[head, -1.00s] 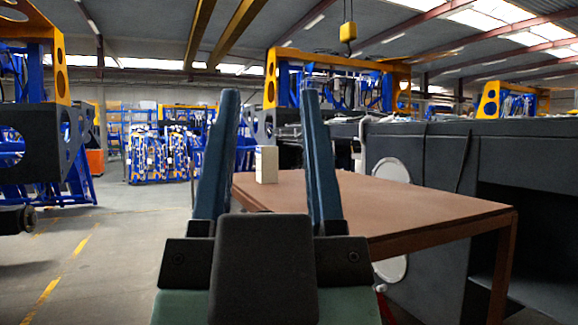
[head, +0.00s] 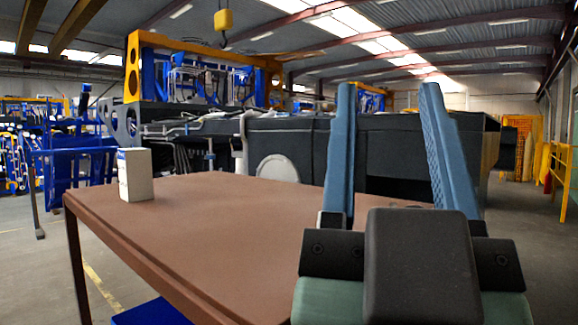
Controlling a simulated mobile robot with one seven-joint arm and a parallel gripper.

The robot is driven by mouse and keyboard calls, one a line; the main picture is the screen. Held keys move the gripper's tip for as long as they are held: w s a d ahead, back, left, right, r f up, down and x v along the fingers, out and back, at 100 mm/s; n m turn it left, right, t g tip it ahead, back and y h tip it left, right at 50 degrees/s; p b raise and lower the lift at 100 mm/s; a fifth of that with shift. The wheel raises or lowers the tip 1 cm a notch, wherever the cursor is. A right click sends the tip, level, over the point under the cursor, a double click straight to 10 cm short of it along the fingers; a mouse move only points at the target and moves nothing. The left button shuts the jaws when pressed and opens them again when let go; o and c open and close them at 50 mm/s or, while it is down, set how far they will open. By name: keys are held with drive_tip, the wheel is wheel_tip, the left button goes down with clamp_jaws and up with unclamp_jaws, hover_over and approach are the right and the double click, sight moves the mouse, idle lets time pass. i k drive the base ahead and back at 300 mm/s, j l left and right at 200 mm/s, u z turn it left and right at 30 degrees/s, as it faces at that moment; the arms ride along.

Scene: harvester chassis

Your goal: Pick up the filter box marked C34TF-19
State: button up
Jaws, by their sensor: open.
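A small white box (head: 136,174) stands upright near the far left corner of a brown table (head: 240,215) in the head view. It has a blue patch at its upper left edge; no marking on it is readable, so I cannot tell whether it is C34TF-19. My gripper (head: 388,100) is at the right of the view with its two blue fingers pointing up and spread apart. It is open, with nothing between the fingers. It is well to the right of the box and apart from it.
A dark harvester chassis (head: 300,142) stands behind the table. Blue and yellow frames (head: 200,75) rise at the back. A blue object (head: 150,313) shows below the table's front edge. The tabletop between box and gripper is clear. Yellow railings (head: 556,175) stand far right.

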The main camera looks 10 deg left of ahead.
sight(136, 184)
drive_tip(key=i+j+z, duration=0.2)
drive_tip(key=j, duration=0.95)
drive_tip(key=j+z, duration=0.2)
drive_tip(key=j, duration=0.95)
